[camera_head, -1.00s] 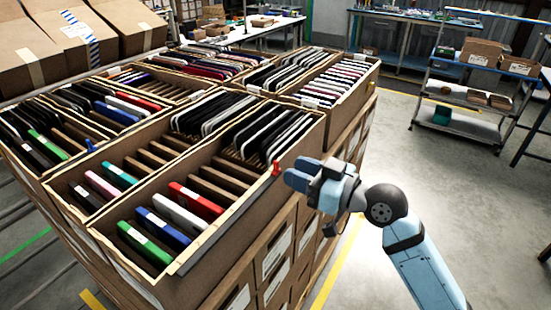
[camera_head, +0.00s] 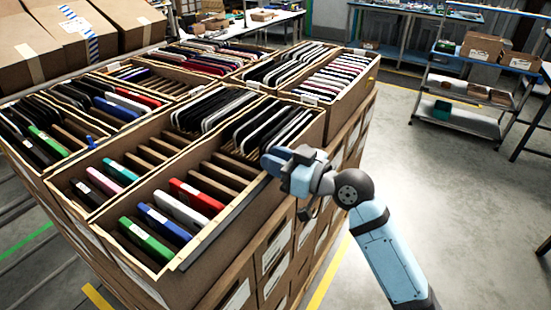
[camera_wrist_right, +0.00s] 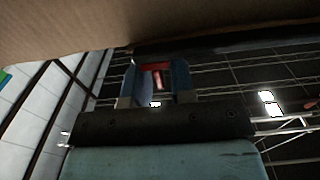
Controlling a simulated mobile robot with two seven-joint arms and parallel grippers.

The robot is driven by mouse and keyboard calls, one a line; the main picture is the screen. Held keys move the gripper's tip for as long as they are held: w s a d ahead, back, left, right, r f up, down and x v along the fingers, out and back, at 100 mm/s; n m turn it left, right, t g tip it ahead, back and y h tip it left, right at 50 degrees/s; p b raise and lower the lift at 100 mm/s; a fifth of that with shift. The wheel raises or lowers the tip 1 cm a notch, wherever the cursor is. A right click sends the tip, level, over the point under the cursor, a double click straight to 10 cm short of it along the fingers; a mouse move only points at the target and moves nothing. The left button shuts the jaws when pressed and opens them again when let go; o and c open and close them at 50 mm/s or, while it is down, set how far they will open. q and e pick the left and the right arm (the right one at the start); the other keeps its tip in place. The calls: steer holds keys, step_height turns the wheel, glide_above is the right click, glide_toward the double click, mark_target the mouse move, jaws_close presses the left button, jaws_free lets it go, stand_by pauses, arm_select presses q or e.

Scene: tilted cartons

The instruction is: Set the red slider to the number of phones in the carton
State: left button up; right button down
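The front carton (camera_head: 222,243) is tilted and slotted. Its near part holds a green phone (camera_head: 147,240), a blue phone (camera_head: 166,225), a white phone (camera_head: 184,212) and a red phone (camera_head: 197,198). Empty slots follow, then several dark and white-edged phones (camera_head: 270,128) at the far end. My right gripper (camera_head: 272,160) is at the carton's right edge and hides the red slider in the head view. In the right wrist view the red slider (camera_wrist_right: 157,76) shows between the two separated fingers; whether they touch it is unclear. My left gripper is not in view.
Closed cardboard boxes (camera_head: 75,35) are at the back left. A shelf cart (camera_head: 470,90) stands at the right. The floor right of the stack is clear.

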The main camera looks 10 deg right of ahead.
mark_target(239, 210)
steer(key=s+a+p, duration=0.5)
steer(key=s+a, duration=0.3)
steer(key=shift+s+a, duration=0.5)
steer(key=c, duration=1.2)
jaws_free()
steer(key=shift+c, duration=0.2)
steer(key=shift+d, duration=0.1)
steer(key=b+v, duration=0.2)
steer(key=v, duration=1.1)
steer(key=shift+s+d, duration=0.2)
steer(key=shift+s, duration=0.05)
